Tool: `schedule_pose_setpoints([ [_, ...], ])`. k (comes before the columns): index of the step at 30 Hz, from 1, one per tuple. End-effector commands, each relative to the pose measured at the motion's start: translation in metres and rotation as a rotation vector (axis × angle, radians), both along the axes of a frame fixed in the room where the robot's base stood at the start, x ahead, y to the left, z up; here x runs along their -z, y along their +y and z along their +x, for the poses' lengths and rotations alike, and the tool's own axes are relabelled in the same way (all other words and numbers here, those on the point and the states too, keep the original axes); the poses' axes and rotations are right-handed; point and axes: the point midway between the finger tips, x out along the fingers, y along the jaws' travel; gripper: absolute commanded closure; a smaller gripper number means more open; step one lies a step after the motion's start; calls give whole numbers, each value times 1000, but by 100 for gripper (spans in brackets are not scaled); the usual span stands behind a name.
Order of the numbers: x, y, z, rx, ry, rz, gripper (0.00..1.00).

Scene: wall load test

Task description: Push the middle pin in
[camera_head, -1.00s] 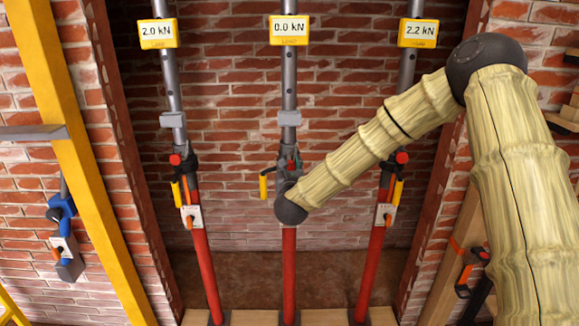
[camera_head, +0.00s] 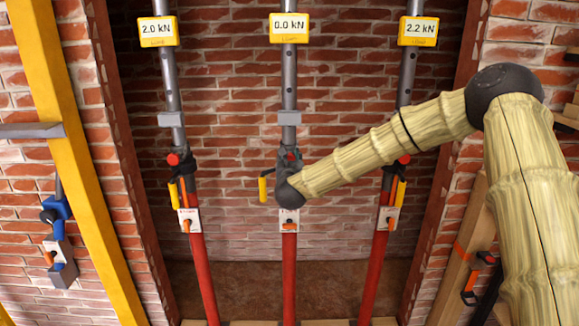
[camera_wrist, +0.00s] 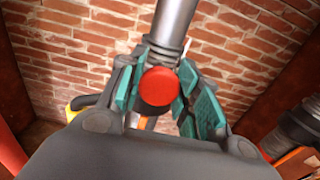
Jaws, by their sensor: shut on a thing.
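The middle prop (camera_head: 289,265) is a red lower tube with a grey upper tube, standing upright between two other props. My gripper (camera_wrist: 160,98) has teal-padded fingers on both sides of the red head and is shut on the pin. In the head view my dark wrist hides part of the collar. The pin's shaft is hidden behind its head. The middle load display (camera_head: 289,28) reads 0.0 kN.
The left prop (camera_head: 205,270) has a display (camera_head: 157,31) reading 2.0 kN. The right prop (camera_head: 375,270) has a display (camera_head: 418,31) reading 2.2 kN; my arm crosses in front of it. A yellow handle (camera_head: 263,190) hangs left of the middle collar. Brick wall stands behind.

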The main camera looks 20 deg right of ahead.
Motion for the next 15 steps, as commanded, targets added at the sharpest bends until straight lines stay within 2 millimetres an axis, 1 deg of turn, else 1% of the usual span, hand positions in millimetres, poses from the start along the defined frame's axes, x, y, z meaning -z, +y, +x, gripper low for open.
schedule_pose_setpoints([
  [9, -4, -2, 3, 4, -6, -1, 100],
  [10, -4, -2, 3, 4, -6, -1, 63],
  [13, -4, -2, 3, 4, -5, 0, 45],
  [15, -3, -2, 2, 4, -5, 0, 45],
])
